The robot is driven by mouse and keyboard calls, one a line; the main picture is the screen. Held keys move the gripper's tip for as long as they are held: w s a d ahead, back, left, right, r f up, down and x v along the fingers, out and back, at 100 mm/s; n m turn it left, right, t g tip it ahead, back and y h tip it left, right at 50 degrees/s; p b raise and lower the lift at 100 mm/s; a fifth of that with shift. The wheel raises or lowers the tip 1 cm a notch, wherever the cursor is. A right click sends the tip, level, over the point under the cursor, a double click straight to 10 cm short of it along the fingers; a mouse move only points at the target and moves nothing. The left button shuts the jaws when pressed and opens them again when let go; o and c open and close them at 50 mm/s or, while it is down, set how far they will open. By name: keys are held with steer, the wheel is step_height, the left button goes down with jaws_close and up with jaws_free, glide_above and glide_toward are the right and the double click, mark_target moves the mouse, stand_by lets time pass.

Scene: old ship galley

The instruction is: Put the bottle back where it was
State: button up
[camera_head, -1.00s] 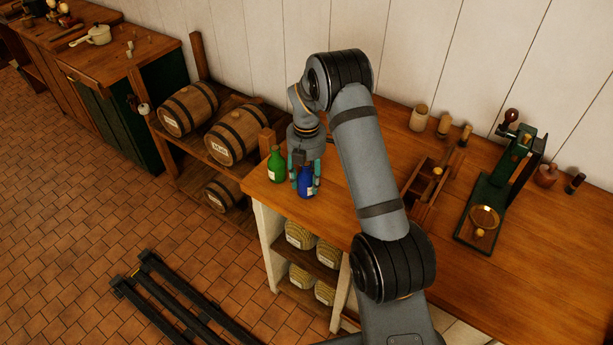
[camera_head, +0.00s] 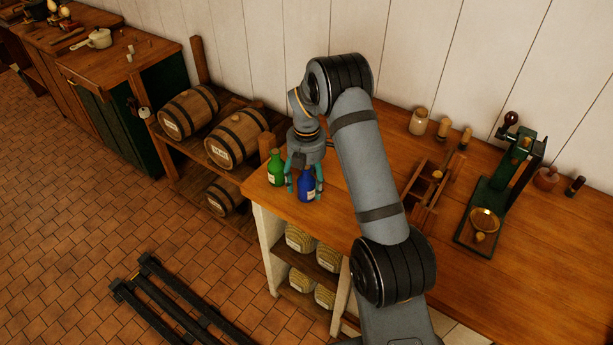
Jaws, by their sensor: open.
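A blue bottle (camera_head: 306,188) with a pale label stands upright near the left front corner of the wooden counter (camera_head: 335,212). A green bottle (camera_head: 276,167) stands just to its left, close to the counter's left edge. My gripper (camera_head: 305,190) points down over the blue bottle, with its teal fingers open on either side of it. The left finger is between the two bottles. The blue bottle's neck is partly hidden by the gripper. I cannot tell whether a finger touches either bottle.
A wooden rack (camera_head: 424,196), several small jars along the wall and a green balance scale (camera_head: 494,190) stand to the right on the counter. Barrels (camera_head: 235,138) lie on a shelf to the left. The counter's front middle is mostly clear.

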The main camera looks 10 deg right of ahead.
steer(key=shift+w+r, duration=0.1)
steer(key=shift+r, duration=0.35)
step_height(320, 180, up, 11)
steer(key=shift+r+b, duration=0.15)
steer(key=shift+b, duration=0.5)
